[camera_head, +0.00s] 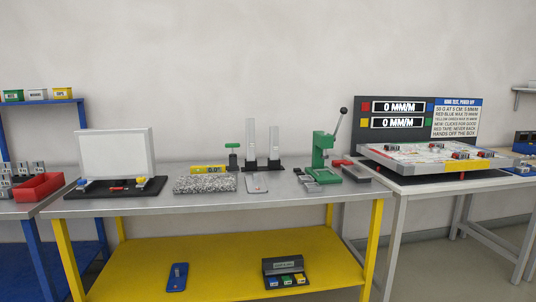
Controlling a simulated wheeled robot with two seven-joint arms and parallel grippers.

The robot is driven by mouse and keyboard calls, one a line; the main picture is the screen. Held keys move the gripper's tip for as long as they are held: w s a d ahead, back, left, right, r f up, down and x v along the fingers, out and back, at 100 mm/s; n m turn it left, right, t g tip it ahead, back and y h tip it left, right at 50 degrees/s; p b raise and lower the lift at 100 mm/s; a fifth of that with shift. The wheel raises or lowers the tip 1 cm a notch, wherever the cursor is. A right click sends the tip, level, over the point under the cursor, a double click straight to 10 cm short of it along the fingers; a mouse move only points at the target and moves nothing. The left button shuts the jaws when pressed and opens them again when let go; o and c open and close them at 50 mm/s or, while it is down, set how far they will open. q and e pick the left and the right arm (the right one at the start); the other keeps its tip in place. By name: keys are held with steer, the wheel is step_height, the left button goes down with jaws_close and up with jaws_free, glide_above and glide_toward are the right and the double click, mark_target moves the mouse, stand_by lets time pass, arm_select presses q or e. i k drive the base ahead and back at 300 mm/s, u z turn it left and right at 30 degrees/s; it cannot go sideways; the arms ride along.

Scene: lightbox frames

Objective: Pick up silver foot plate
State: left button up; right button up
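A flat silver plate (256,184) lies on the grey top of the workbench, near its front edge and right of a speckled grey slab (205,184). It looks like the foot plate, but it is small here and I cannot be sure. Some small grey metal pieces (322,176) lie at the foot of the green press (321,150), too small to tell apart. Neither of my grippers shows in the head view.
Behind the plate stand two clear upright columns (274,143). A white panel (115,153) stands on a black base at left. Bare bench top (290,189) lies right of the plate. A second table (420,183) adjoins at right.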

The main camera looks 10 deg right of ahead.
mark_target(256, 183)
steer(key=z, duration=1.25)
steer(key=i, duration=1)
steer(key=u, duration=0.65)
steer(key=i, duration=0.45)
steer(key=u, duration=0.6)
